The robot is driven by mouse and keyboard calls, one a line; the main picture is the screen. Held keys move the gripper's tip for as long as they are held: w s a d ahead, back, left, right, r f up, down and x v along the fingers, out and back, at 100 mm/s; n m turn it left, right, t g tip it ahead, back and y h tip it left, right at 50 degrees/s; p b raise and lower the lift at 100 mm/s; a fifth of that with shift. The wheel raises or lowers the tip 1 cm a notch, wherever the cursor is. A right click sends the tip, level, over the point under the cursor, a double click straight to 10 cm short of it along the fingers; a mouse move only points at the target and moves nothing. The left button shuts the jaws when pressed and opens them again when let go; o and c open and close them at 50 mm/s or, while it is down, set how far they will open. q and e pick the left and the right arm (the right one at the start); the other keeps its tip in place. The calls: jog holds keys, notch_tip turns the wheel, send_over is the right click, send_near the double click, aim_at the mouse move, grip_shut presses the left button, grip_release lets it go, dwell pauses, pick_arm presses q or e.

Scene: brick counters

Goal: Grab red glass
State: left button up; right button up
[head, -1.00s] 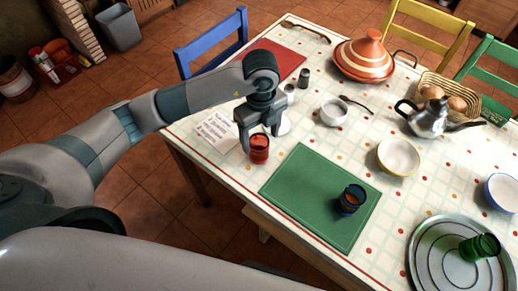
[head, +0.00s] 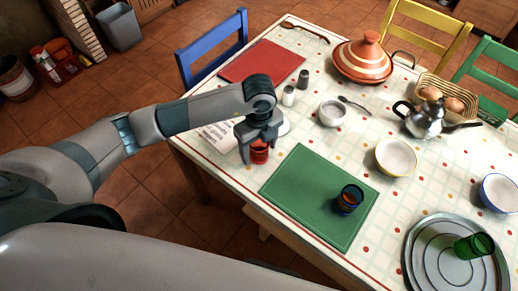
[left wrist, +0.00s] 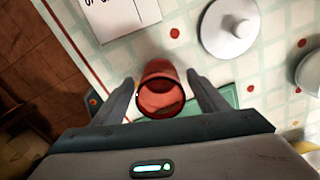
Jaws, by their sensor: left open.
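The red glass (head: 259,154) stands upright on the table near its left edge, beside the green placemat (head: 318,198). My left gripper (head: 260,155) is over the glass from above, with its fingers pointing down. In the left wrist view the red glass (left wrist: 162,92) shows between the two open fingers, with a gap on both sides. It does not look gripped. In the head view the gripper hides the upper part of the glass. My right gripper is not in view.
A white lid (left wrist: 230,28) and a printed paper (left wrist: 120,15) lie near the gripper. A blue glass (head: 349,199) stands on the green placemat. A metal tray (head: 420,262) holds a tipped green glass (head: 474,246). Salt and pepper shakers (head: 289,95) stand behind.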

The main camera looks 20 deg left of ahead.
aim_at(260, 143)
pick_arm(q)
jog(key=shift+f, duration=0.3)
jog(key=c, duration=1.3)
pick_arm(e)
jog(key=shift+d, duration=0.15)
pick_arm(q)
jog(key=shift+o, duration=0.2)
jog(key=shift+r, duration=0.15)
